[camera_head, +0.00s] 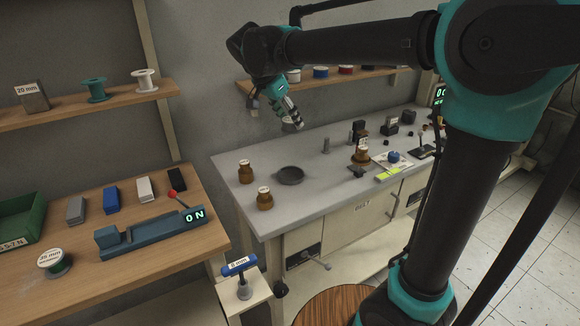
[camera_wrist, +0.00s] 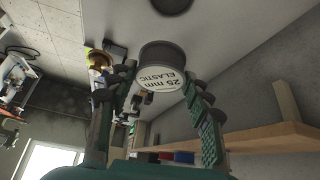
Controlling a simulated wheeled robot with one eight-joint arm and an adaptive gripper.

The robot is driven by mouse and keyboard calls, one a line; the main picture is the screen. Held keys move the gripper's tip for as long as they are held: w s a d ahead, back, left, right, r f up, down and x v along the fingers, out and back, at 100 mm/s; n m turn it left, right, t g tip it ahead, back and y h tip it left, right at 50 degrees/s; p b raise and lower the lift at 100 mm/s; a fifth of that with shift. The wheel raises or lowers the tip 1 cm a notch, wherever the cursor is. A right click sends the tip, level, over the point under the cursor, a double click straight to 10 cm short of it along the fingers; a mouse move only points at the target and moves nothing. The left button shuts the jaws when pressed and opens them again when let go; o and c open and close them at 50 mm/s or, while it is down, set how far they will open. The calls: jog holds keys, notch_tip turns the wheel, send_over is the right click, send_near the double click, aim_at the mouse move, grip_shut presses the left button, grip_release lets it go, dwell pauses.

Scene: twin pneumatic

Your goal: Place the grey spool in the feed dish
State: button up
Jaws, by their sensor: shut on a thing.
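My gripper (camera_head: 289,112) is shut on the grey spool (camera_wrist: 163,62), a dark spool whose label reads "25 mm ELASTIC". In the head view the spool (camera_head: 292,124) is small and partly hidden by the fingers. In the wrist view the two green-padded fingers of my gripper (camera_wrist: 163,90) stand on either side of it. The feed dish (camera_head: 290,176), a dark, shallow round dish, sits on the grey bench. The spool is in the air above and beyond the dish. A dark round shape, probably the dish (camera_wrist: 172,4), is cut off at the wrist view's top edge.
A wooden shelf (camera_head: 318,78) with several spools runs along the wall behind my gripper.

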notch_tip(320, 180, down, 17)
jog(key=shift+r, duration=0.1)
dwell(0.3)
jog(key=o, duration=1.2)
jog(key=v, duration=1.2)
